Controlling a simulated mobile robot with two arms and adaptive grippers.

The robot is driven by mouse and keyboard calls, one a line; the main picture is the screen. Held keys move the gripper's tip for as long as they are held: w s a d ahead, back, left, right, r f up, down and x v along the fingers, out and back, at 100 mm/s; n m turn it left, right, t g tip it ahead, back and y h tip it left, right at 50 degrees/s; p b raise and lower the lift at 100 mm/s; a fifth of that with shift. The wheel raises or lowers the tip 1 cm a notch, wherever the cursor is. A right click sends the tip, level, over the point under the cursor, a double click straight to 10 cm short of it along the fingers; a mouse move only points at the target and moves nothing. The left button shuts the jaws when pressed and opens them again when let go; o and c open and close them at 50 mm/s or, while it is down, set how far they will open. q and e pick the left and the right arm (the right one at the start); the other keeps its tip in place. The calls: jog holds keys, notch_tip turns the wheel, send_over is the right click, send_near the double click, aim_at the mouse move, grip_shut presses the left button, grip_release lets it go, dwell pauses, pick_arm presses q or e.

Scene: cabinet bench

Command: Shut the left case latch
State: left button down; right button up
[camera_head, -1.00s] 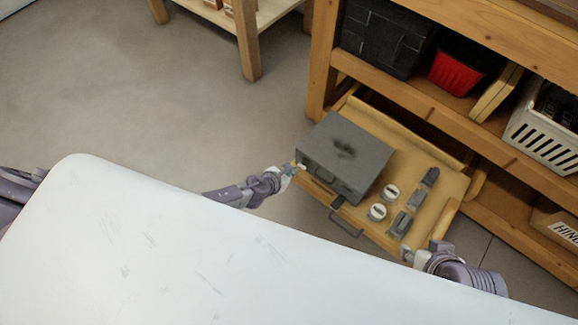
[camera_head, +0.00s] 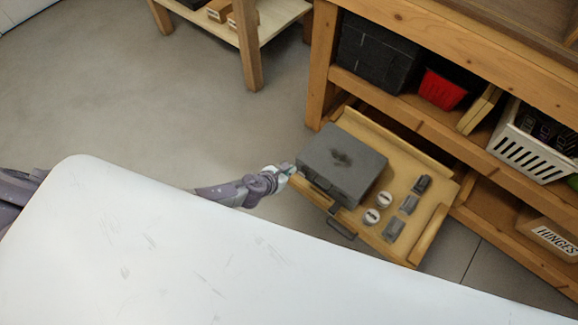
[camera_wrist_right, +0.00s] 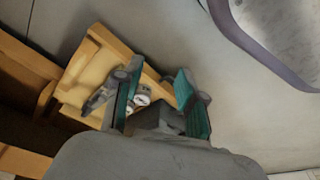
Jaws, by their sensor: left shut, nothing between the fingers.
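A grey case (camera_head: 343,160) with a closed lid sits in the left part of the open wooden drawer (camera_head: 410,165). Its front faces the white surface, and the left latch cannot be made out. My left gripper (camera_head: 287,170) is shut at the left front corner of the case; I cannot tell whether it touches. My right gripper is outside the head view. In the right wrist view my right gripper (camera_wrist_right: 160,104) has its teal-padded fingers apart, with part of the dark case (camera_wrist_right: 158,118) visible between and beyond them.
Two white round pieces (camera_head: 384,199) and several grey blocks (camera_head: 409,204) lie right of the case. The drawer handle (camera_head: 342,228) sticks out in front. A large white surface (camera_head: 200,250) fills the foreground. Shelves with a red bin (camera_head: 441,90) and white basket (camera_head: 530,148) stand behind.

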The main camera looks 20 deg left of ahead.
jog(key=shift+s+f, duration=0.3)
jog(key=shift+f, duration=0.25)
jog(key=shift+s+f, duration=0.25)
jog(key=shift+f, duration=0.3)
